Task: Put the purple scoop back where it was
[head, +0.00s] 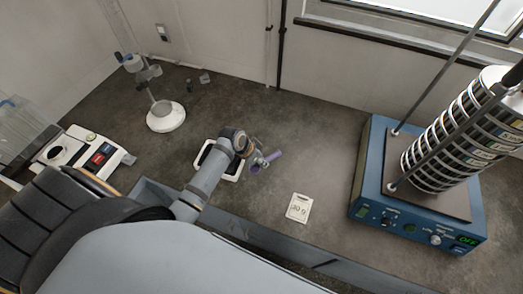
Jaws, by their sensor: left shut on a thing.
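My left gripper is shut on the scoop. It is above or at the right edge of a white-rimmed tray with a dark inside (233,177). My arm hides part of that tray. I cannot tell whether the scoop touches the bench. My right gripper does not show.
A blue sieve shaker (361,181) with a stack of metal sieves (455,140) stands at the right. A balance (115,160) and a white-based stand (166,117) are at the left. Bench behind the gripper is clear.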

